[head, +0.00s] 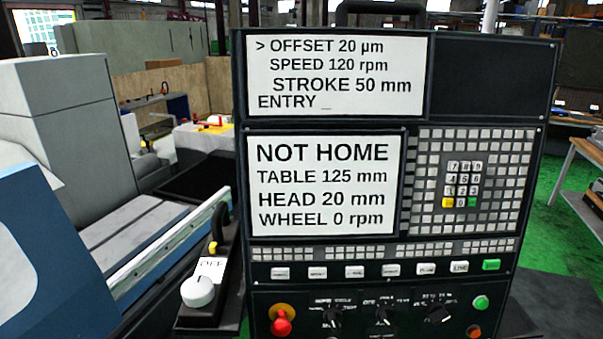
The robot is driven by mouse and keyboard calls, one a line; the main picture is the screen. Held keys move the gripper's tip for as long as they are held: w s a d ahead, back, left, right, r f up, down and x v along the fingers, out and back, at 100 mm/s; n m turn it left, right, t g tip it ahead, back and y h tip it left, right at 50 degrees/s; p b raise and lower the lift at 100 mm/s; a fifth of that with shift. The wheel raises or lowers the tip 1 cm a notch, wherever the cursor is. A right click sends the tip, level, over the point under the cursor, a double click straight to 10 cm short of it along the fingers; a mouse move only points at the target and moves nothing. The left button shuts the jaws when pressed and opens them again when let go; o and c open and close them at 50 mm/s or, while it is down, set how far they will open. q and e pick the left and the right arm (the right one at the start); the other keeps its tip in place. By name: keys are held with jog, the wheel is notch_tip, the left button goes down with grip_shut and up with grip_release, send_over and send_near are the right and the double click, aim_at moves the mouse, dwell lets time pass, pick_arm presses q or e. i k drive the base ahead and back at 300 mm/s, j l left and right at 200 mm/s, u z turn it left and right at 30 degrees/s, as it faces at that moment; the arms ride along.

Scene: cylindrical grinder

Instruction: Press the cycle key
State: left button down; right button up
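The control panel (480,75) of the grinder stands upright in front of me. Its upper screen (380,100) reads OFFSET 20 µm, SPEED 120 rpm, STROKE 50 mm and ENTRY, with the marker at OFFSET. Its lower screen (375,225) reads NOT HOME, TABLE 125 mm, HEAD 20 mm, WHEEL 0 rpm. Below runs a row of white keys (354,271) ending in a green key (491,264) at the right. Their labels are too small to read surely, so I cannot tell which is the cycle key. Neither gripper is in view.
A number keypad (463,184) sits at the panel's right. Below the key row are a red mushroom button (282,326), several black selectors (383,315) and a round green button (480,302). Left of the panel is a white knob (198,291) marked OFF. The space before the panel looks clear.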

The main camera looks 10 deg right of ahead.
aim_at(491, 265)
jog(key=z, duration=1.5)
